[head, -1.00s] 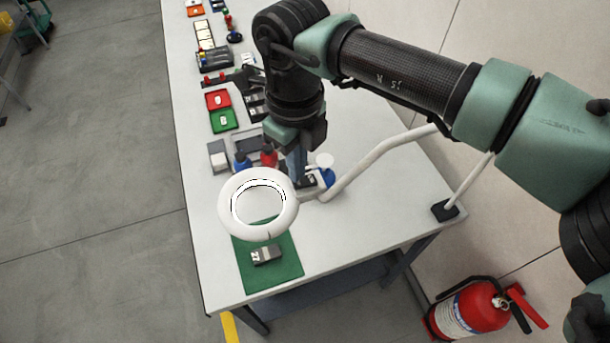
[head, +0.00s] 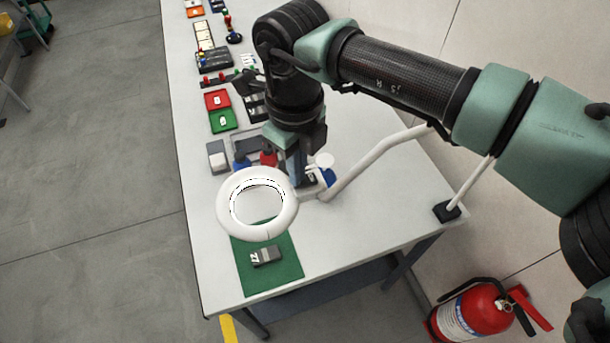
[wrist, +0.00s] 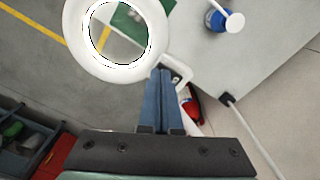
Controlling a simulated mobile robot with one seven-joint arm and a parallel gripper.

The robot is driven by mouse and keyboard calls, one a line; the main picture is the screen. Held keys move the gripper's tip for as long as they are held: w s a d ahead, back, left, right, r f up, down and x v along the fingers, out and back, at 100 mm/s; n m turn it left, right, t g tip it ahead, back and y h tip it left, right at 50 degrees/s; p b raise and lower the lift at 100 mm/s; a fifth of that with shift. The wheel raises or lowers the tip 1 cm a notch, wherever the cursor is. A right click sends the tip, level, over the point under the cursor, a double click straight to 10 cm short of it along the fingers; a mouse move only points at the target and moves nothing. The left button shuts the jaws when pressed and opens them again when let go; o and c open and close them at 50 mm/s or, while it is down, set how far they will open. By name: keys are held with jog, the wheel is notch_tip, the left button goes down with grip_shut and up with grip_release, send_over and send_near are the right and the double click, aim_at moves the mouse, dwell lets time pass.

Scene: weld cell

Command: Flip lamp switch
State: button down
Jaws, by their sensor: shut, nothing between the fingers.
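The lamp is a white ring (head: 286,215) on a bent white arm (head: 375,158) above the near end of the bench. The ring shows at the upper left of the wrist view (wrist: 76,45). A pale housing (wrist: 181,74) with a dark patch sits at the ring's neck; I cannot make out the switch itself or its position. My gripper (head: 300,182) points down beside the neck, behind the ring. In the wrist view its blue fingers (wrist: 161,72) are together and empty, with tips close to the housing. I cannot tell whether they touch it.
A green mat (head: 285,272) with a grey block (head: 265,256) lies below the ring. Blue and red bottles and a blue-and-white container (head: 327,174) stand close by my gripper. Trays and parts line the bench (head: 350,240) farther back. A fire extinguisher (head: 475,312) stands on the floor at right.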

jog(key=shift+s+f, duration=0.1)
jog(key=shift+f, duration=0.2)
jog(key=shift+r, duration=0.2)
jog(key=shift+r+p, duration=1.65)
jog(key=shift+r, duration=1.75)
